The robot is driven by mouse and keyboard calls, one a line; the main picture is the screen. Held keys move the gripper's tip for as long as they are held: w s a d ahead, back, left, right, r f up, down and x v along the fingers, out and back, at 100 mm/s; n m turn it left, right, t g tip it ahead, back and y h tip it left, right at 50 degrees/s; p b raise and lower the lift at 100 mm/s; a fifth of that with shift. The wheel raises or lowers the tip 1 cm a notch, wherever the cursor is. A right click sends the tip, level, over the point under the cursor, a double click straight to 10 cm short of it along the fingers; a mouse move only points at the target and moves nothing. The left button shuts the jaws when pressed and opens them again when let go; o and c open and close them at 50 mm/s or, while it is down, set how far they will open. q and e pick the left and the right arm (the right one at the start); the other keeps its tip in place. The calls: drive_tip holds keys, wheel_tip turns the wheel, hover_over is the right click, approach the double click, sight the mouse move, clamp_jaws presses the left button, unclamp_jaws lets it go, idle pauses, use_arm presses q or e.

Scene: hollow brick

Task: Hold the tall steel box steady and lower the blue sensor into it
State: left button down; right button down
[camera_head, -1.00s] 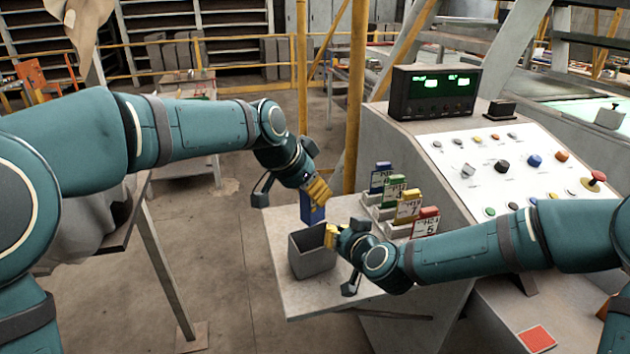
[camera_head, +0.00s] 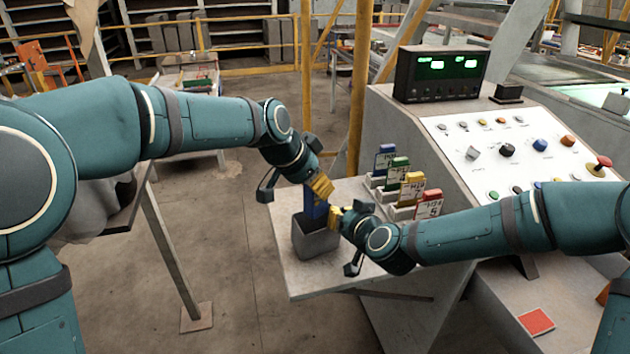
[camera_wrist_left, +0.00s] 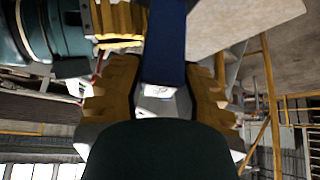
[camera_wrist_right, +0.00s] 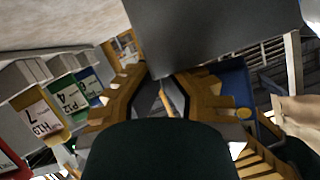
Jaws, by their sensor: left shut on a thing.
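The grey steel box (camera_head: 316,245) stands upright on the shelf beside the console. It also shows as a large dark face at the top of the right wrist view (camera_wrist_right: 220,35). My left gripper (camera_head: 320,187) is shut on the blue sensor (camera_head: 312,208) above the box. The sensor's lower end is at the box mouth and hidden behind the near wall. It shows between the fingers in the left wrist view (camera_wrist_left: 165,45). My right gripper (camera_head: 341,217) is at the box's right rim; I cannot tell whether its fingers are closed on the wall.
A rack of labelled blue, green, yellow and red pieces (camera_head: 412,190) stands just right of the box. The console (camera_head: 505,150) with buttons and a display (camera_head: 440,72) is behind my right arm. The shelf's front edge (camera_head: 345,288) is close to the box.

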sight(317, 208)
use_arm(q)
drive_tip(key=shift+f, duration=2.7)
use_arm(e)
drive_tip(key=shift+s+d+f+g, duration=0.15)
drive_tip(key=shift+f+g, duration=0.15)
drive_tip(key=shift+f, duration=0.15)
use_arm(q)
drive_tip(key=c, duration=0.7)
unclamp_jaws()
drive_tip(key=shift+s+f, duration=0.1)
drive_tip(key=shift+f, duration=0.05)
drive_tip(key=shift+o, duration=0.2)
drive_tip(key=shift+s+f, duration=0.1)
drive_tip(key=shift+d, duration=0.15)
use_arm(e)
drive_tip(key=shift+r, duration=0.15)
use_arm(q)
drive_tip(key=shift+r, duration=2)
drive_tip(key=shift+w+r, duration=0.2)
drive_tip(key=shift+r, duration=4.05)
drive_tip(key=shift+w+f, duration=0.1)
use_arm(e)
drive_tip(key=c, duration=1.1)
unclamp_jaws()
drive_tip(key=shift+w, duration=0.2)
drive_tip(key=shift+o, duration=0.2)
drive_tip(key=shift+r, duration=0.15)
